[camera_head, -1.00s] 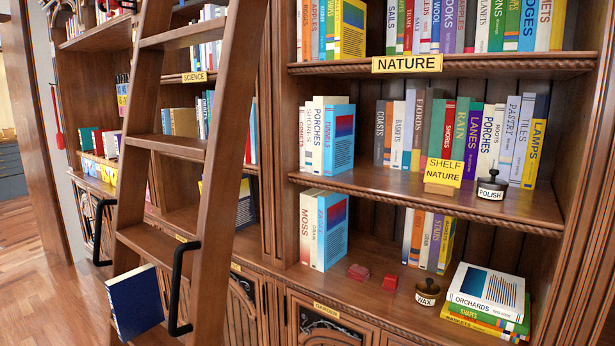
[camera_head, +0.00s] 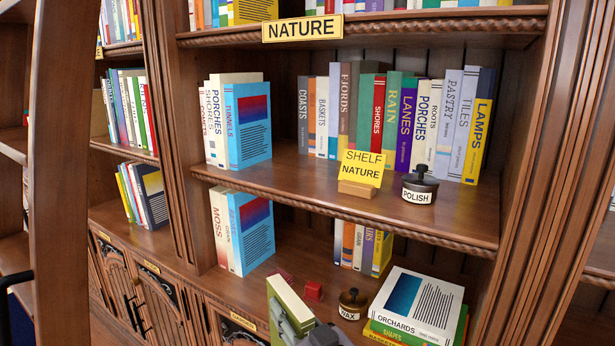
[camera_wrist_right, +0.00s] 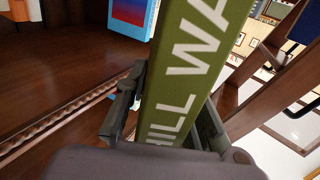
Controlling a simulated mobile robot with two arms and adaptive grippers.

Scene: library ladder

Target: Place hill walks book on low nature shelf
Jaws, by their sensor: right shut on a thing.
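The green hill walks book (camera_head: 290,306) is in my right gripper (camera_head: 290,325) at the bottom middle of the head view. In the right wrist view its spine reads "HILL WA" (camera_wrist_right: 190,80), and the gripper fingers (camera_wrist_right: 170,110) close on both sides of it. The low nature shelf (camera_head: 265,270) holds the Moss book (camera_head: 217,235) and its neighbours at left and several upright books (camera_head: 360,248) at the back. The held book appears in front of this shelf and covers part of it. My left gripper is not in view.
The shelf above bears a "shelf nature" sign (camera_head: 361,168) and a polish jar (camera_head: 419,185). A ladder (camera_head: 58,180) stands at left.

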